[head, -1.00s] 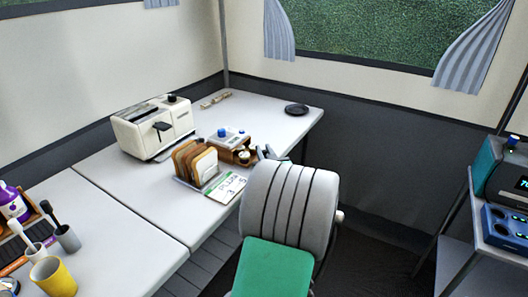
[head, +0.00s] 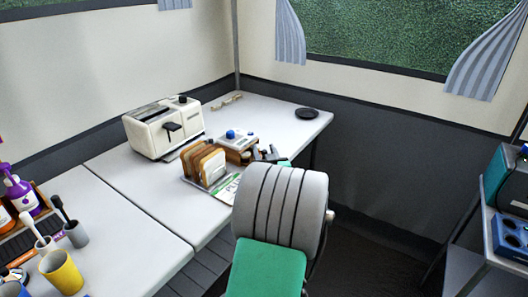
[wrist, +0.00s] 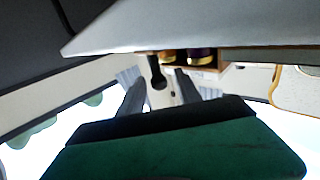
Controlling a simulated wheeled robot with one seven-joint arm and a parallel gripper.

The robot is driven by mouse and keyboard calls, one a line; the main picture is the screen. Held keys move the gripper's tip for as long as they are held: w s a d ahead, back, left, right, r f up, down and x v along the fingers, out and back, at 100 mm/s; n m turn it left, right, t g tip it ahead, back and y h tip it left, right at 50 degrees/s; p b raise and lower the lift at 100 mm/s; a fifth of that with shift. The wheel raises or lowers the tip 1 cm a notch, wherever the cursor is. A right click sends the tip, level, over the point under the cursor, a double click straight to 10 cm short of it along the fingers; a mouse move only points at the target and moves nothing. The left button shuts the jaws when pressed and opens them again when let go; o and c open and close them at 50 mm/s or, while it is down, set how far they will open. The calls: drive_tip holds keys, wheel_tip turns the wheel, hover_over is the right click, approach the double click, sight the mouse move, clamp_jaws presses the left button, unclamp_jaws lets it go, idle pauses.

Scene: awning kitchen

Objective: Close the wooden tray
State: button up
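A low wooden unit with a pale top and a blue knob (head: 237,143) stands on the table behind the bread slices. Its wooden tray part (head: 246,156) seems to stick out at the near right side, partly hidden by my gripper. How far out it is, I cannot tell. In the wrist view, wood (wrist: 206,69) with gold and purple round items shows beyond the fingers. My gripper (head: 265,154) is close to the unit's right side; contact is unclear. In the wrist view my gripper (wrist: 160,84) has its two grey fingers apart, with nothing visibly held between them.
Bread slices in a rack (head: 204,163) and a green-and-white card (head: 226,190) lie in front. A white toaster (head: 163,127) stands to the left. A black dish (head: 307,113) sits at the far right of the table (head: 275,118), which is mostly clear there.

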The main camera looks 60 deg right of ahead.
drive_tip(key=v, duration=0.8)
drive_tip(key=shift+c, duration=0.4)
